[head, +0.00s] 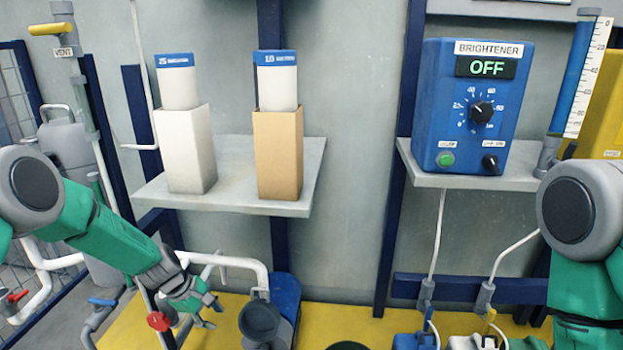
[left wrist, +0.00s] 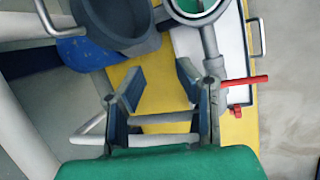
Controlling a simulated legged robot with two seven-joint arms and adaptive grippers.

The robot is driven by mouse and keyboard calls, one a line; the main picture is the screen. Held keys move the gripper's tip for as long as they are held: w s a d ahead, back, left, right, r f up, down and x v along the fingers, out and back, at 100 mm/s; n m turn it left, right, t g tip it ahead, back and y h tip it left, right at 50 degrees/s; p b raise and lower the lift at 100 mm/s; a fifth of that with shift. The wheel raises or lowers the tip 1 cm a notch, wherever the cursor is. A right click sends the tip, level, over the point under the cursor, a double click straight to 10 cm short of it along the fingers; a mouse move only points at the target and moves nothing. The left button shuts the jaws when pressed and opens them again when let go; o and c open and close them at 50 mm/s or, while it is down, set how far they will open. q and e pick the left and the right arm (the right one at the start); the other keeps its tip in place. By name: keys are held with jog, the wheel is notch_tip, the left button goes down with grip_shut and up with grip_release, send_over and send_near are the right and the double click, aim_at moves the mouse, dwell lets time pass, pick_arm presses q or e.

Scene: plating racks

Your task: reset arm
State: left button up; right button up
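My left arm comes in from the left in the head view, and its gripper (head: 207,312) hangs low over the yellow surface, beside the white pipe. In the left wrist view the two fingers of this gripper (left wrist: 160,82) stand apart with nothing held between them. A grey funnel-like cup (left wrist: 125,22) and a round grey fitting lie beyond the fingertips. My right arm shows at the right edge of the head view; its gripper is out of the picture.
A shelf (head: 240,190) holds a white box (head: 185,150) and a tan box (head: 278,155). The blue brightener unit (head: 470,105) reads OFF on another shelf. Pipes with a red valve (head: 159,321) stand close to my left gripper. A grey cup (head: 259,320) is right of it.

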pick_arm(q)
jog(key=s+d+f+m+g+y, duration=0.15)
jog(key=s+f+m, duration=0.25)
jog(key=s, duration=0.7)
jog(key=s+d+f+m+y, duration=0.25)
jog(key=s+m, duration=0.25)
jog(key=s, duration=0.6)
jog(key=s+a+r+m, duration=0.15)
jog(key=s+m, duration=0.25)
jog(key=s, duration=0.5)
jog(key=s+a+r+m, duration=0.1)
jog(key=s+r+m, duration=0.15)
jog(key=s, duration=0.55)
notch_tip(320, 180, up, 18)
jog(key=m+p, duration=0.1)
jog(key=p, duration=1.7)
jog(key=shift+s+r, duration=0.2)
jog(key=shift+s, duration=0.25)
jog(key=shift+w, duration=0.15)
